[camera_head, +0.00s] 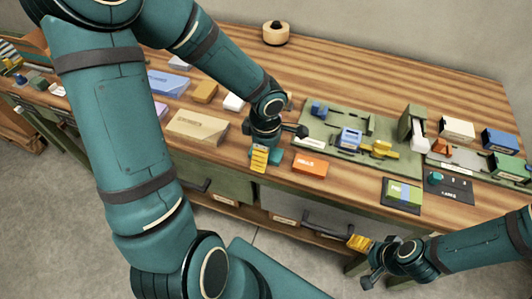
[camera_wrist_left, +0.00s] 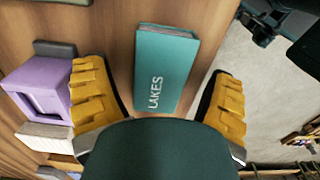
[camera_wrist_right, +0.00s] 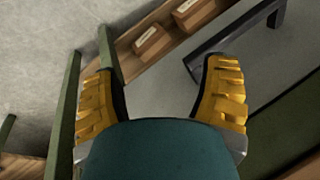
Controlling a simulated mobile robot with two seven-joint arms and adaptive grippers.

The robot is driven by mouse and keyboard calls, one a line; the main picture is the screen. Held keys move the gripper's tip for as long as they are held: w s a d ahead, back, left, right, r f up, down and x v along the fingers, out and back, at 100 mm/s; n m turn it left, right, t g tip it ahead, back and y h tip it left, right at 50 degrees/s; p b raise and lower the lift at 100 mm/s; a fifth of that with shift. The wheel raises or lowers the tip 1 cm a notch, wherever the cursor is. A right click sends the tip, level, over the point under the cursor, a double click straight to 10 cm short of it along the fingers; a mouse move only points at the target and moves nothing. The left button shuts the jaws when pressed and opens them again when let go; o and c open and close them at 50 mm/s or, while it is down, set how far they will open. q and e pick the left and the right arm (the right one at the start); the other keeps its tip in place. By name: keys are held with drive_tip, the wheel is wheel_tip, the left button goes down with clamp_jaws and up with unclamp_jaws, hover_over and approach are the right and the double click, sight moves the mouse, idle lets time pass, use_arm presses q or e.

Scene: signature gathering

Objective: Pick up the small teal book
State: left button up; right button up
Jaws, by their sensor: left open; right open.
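The small teal book (camera_wrist_left: 167,65) lies on the wooden tabletop, with "LAKES" in white letters on it. In the left wrist view it lies between the two yellow fingers of my left gripper (camera_wrist_left: 159,90), with gaps on both sides. In the head view my left gripper (camera_head: 260,157) points down over the book, and only a small teal part (camera_head: 276,156) shows beside the fingers. My left gripper is open and holds nothing. My right gripper (camera_head: 364,256) is open and empty, off the table's front edge; its spread fingers also show in the right wrist view (camera_wrist_right: 160,88).
An orange box (camera_head: 310,166) lies right of the teal book, and a tan box (camera_head: 197,126) lies left. A green mat (camera_head: 320,140) with small items is farther right. A purple block (camera_wrist_left: 40,90) stands beside my left finger. Table drawers (camera_head: 315,220) are below.

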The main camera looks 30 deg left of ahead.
use_arm(q)
drive_tip(key=shift+c, duration=0.3)
drive_tip(key=c, duration=1.2)
drive_tip(key=shift+r, duration=0.1)
